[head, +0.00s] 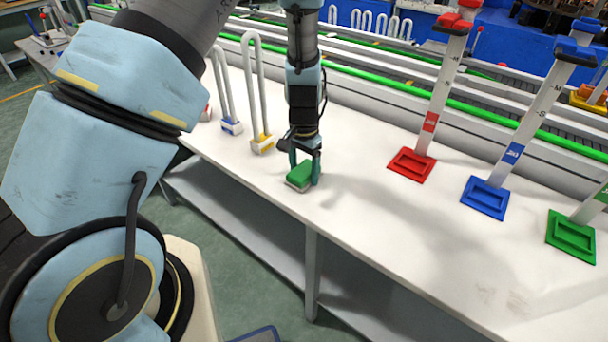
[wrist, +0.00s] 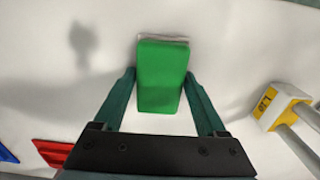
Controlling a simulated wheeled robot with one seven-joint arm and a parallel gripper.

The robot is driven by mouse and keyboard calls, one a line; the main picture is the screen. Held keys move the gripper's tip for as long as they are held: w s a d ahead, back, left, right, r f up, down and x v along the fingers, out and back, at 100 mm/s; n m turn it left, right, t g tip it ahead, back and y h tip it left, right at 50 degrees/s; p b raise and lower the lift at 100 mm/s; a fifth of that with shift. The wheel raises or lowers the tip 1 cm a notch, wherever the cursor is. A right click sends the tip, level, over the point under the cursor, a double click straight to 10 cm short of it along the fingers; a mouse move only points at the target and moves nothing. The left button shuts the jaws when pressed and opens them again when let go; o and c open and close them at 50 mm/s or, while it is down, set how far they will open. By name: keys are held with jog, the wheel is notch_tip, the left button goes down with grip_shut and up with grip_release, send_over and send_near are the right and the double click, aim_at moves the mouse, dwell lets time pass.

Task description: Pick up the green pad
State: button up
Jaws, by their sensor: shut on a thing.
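The green pad (head: 301,173) is a small green block with a pale grey base, near the front edge of the white table. My gripper (head: 305,168) points down over it with a finger on either side. In the wrist view the green pad (wrist: 161,75) lies between the two fingers of my gripper (wrist: 161,90), which are shut on its sides. I cannot tell whether the pad's base touches the table.
Red (head: 412,165), blue (head: 484,198) and green (head: 571,236) trays with tall posts stand to the right on the white table (head: 370,215). Yellow-based (head: 262,144) and blue-based (head: 231,126) U-shaped holders stand behind left. A conveyor with green rails (head: 350,75) runs behind.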

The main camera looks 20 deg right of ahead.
aim_at(305, 170)
jog(key=shift+c, duration=0.7)
jog(key=shift+r+b, duration=1.3)
jog(key=shift+r, duration=3.7)
jog(key=o, duration=0.9)
jog(key=c, duration=0.6)
jog(key=shift+o, duration=0.2)
jog(key=shift+s+d, duration=0.1)
